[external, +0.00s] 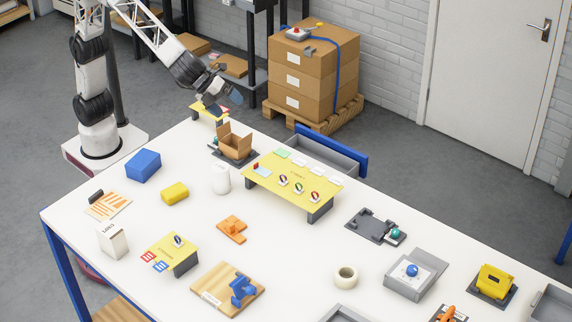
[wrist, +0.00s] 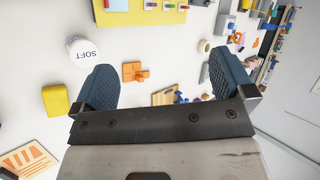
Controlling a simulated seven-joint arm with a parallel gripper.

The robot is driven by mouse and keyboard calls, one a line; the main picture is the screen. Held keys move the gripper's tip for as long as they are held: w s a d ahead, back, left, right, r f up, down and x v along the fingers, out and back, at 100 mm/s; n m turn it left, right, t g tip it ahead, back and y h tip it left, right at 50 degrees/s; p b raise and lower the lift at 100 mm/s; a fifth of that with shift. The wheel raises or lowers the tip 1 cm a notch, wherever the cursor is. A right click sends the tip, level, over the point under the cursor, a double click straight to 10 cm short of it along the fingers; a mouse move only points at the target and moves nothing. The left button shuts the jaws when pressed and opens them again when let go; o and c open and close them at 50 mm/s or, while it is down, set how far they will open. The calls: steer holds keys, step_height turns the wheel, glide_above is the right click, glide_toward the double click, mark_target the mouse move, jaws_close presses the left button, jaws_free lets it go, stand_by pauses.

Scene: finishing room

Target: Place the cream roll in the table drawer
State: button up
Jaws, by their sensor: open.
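The cream roll (external: 345,277), a short ring of tape, lies flat on the white table towards the front right. It also shows in the wrist view (wrist: 204,46), small and beyond the fingers. The table drawer (external: 325,153) is a grey tray with a blue front, pulled out at the far side of the table; I cannot make it out in the wrist view. My gripper (external: 228,99) is above the table's far left end, well away from the roll. In the wrist view its two blue ridged fingers (wrist: 160,66) are wide apart with nothing between them.
On the white table (external: 303,240) a yellow raised stand (external: 272,181), a cardboard box (external: 235,145) and a white cylinder (external: 220,180) stand between gripper and roll. A grey tray with a blue ball (external: 412,270) is right of the roll. Stacked cartons (external: 300,75) stand behind the drawer.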

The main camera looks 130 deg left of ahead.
steer(key=w+d+f+m+t, duration=0.1)
steer(key=w+d+f+m, duration=0.15)
steer(key=w, duration=0.75)
steer(key=w+d+f+m+t, duration=0.1)
steer(key=w+f+m, duration=0.3)
steer(key=w, duration=0.6)
steer(key=w+d+f+m+t, duration=0.1)
steer(key=w+f+m, duration=0.25)
steer(key=w, duration=0.65)
steer(key=w+d+f+m+t, duration=0.1)
steer(key=w+d+f+m, duration=0.2)
steer(key=w+f, duration=0.6)
steer(key=m+t+h, duration=0.1)
steer(key=m+t, duration=0.1)
steer(key=m, duration=0.4)
glide_toward(342, 274)
steer(key=w, duration=0.1)
steer(key=w+r, duration=0.1)
steer(key=w, duration=0.1)
steer(key=shift+d+r, duration=0.1)
steer(key=shift+r, duration=0.2)
steer(key=shift+x, duration=1.3)
steer(key=shift+f, duration=0.15)
steer(key=shift+d+x, duration=0.1)
steer(key=shift+x, duration=1.15)
steer(key=shift+d+x, duration=0.15)
steer(key=shift+x, duration=1.1)
steer(key=shift+f, duration=0.1)
